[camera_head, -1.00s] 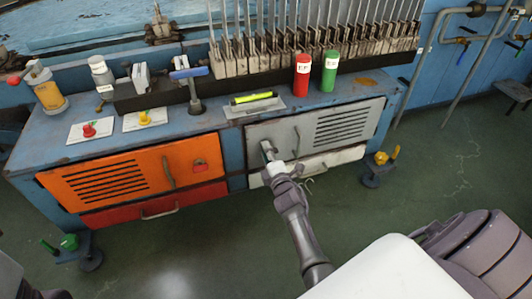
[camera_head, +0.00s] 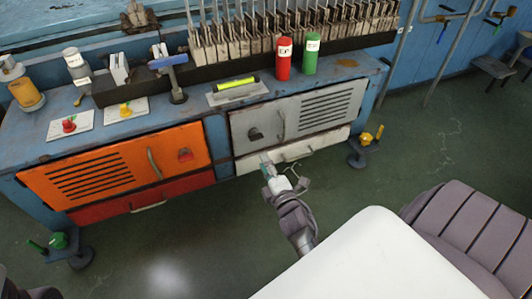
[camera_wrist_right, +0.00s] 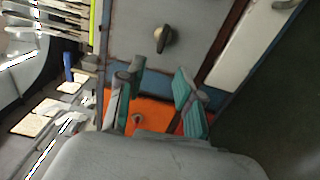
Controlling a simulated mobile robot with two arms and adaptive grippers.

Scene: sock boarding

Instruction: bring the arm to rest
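My right gripper (camera_head: 268,163) is in front of the workbench (camera_head: 216,140), just below the grey door (camera_head: 305,112) and near the white drawer (camera_head: 300,148). The right wrist view shows its two green-padded fingers (camera_wrist_right: 158,92) apart with nothing between them. A dark knob (camera_head: 256,134) and a handle (camera_head: 281,124) on the grey door stand clear of the fingers. The grey door looks closed. My left gripper cannot be made out; only dark parts show at the lower left corner.
An orange door (camera_head: 100,174) and a red drawer (camera_head: 110,208) are at left. Red (camera_head: 283,60) and green (camera_head: 311,54) cylinders stand on the bench. Low stands with a green thing (camera_head: 58,240) and a yellow thing (camera_head: 366,139) flank it. The floor in front is open.

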